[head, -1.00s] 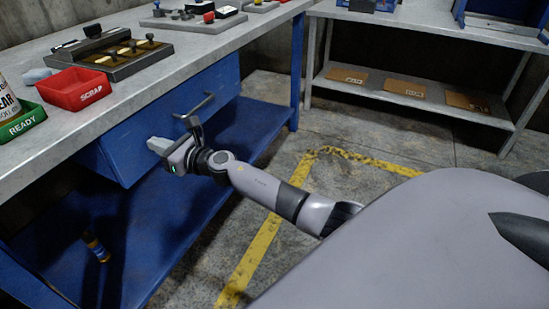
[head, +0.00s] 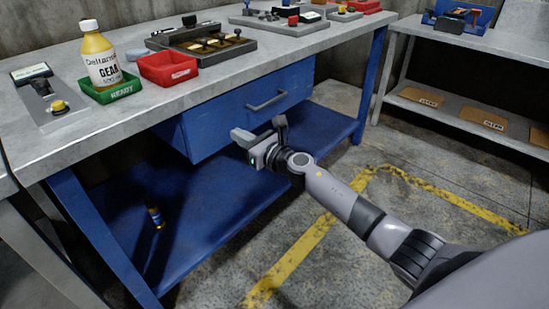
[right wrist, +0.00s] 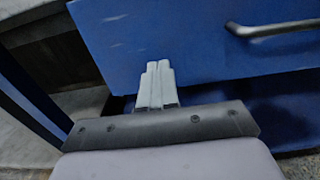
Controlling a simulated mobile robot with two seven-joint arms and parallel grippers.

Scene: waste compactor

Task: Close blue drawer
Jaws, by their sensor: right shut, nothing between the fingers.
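The blue drawer (head: 225,123) is under the grey workbench top, with a grey bar handle (head: 268,101) on its front. Its front lies close to the bench edge; I cannot tell exactly how far it stands out. My right gripper (head: 240,137) is shut and empty at the lower part of the drawer front, left of and below the handle. In the right wrist view, the closed fingertips (right wrist: 158,68) point at the blue front, with the handle (right wrist: 275,28) at upper right. I cannot tell whether they touch it. My left gripper is not in view.
The bench top (head: 120,130) holds a yellow bottle (head: 101,60), a green tray (head: 110,92), a red tray (head: 168,69) and tool fixtures. Open floor with a yellow line (head: 300,250) lies to the right.

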